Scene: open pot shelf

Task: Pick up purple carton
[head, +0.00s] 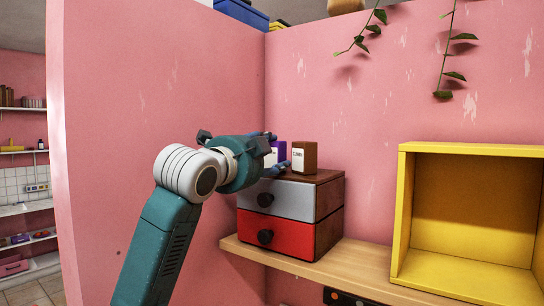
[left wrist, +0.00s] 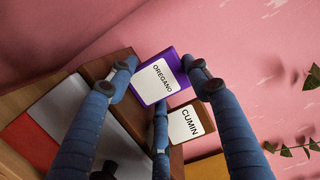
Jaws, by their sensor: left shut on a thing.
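The purple carton (head: 276,153) stands at the top of the small drawer chest, partly hidden by my gripper in the head view. In the left wrist view, the purple carton (left wrist: 160,78) has a white label reading OREGANO and lies between my fingers. My left gripper (head: 277,158) is shut on it; the left wrist view shows the fingers (left wrist: 165,75) on either side of it. My right gripper is not in view.
A brown carton (head: 304,157) labelled CUMIN (left wrist: 190,122) stands close beside the purple one. The chest (head: 323,200) has a grey and a red drawer with black knobs. It rests on a wooden shelf (head: 345,268). A yellow open box (head: 403,220) is at right; pink walls close in behind and left.

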